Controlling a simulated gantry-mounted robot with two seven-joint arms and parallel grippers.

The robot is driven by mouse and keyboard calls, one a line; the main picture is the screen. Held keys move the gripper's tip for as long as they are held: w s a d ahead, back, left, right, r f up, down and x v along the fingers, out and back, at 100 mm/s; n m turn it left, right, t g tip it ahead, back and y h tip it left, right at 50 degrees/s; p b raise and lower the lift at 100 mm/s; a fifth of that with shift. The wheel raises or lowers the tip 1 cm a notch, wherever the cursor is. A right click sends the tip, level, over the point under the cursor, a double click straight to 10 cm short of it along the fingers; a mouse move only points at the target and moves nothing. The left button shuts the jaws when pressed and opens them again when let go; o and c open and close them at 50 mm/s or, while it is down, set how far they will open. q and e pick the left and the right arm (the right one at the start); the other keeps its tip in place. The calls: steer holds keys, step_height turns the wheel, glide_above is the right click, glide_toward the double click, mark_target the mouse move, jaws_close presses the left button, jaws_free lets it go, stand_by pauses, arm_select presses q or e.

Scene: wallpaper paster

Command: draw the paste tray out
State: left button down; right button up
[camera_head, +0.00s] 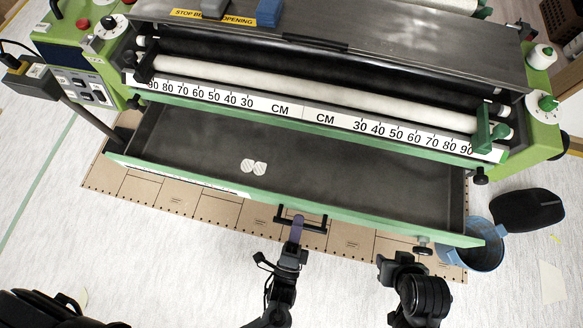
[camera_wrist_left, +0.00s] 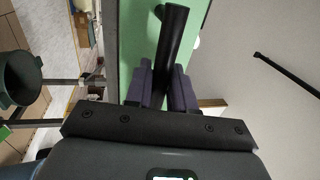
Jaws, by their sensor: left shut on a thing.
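The paste tray (camera_head: 300,185) is a wide dark-floored drawer with a green front, standing out from under the machine's centimetre scale in the head view. Its black bar handle (camera_head: 315,225) sits on the middle of the green front. My left gripper (camera_head: 297,228) is at the handle, its purplish fingers on the handle's left part. In the left wrist view the two fingers (camera_wrist_left: 162,85) are shut on the black handle (camera_wrist_left: 172,45), close to the green front (camera_wrist_left: 135,40). My right gripper (camera_head: 398,262) is right of the handle, apart from the tray; its jaw opening is not clear.
Two pale round pieces (camera_head: 253,167) lie on the tray floor. A blue-grey bucket (camera_head: 483,245) stands by the tray's right end, with a black object (camera_head: 526,211) beside it. Brown boards (camera_head: 170,195) lie on the floor under the tray.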

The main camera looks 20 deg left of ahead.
arm_select(q)
steer(key=shift+s+r, duration=0.1)
steer(key=shift+s, duration=0.05)
steer(key=c, duration=1.1)
jaws_free()
steer(key=v, duration=1)
steer(key=shift+s, duration=0.4)
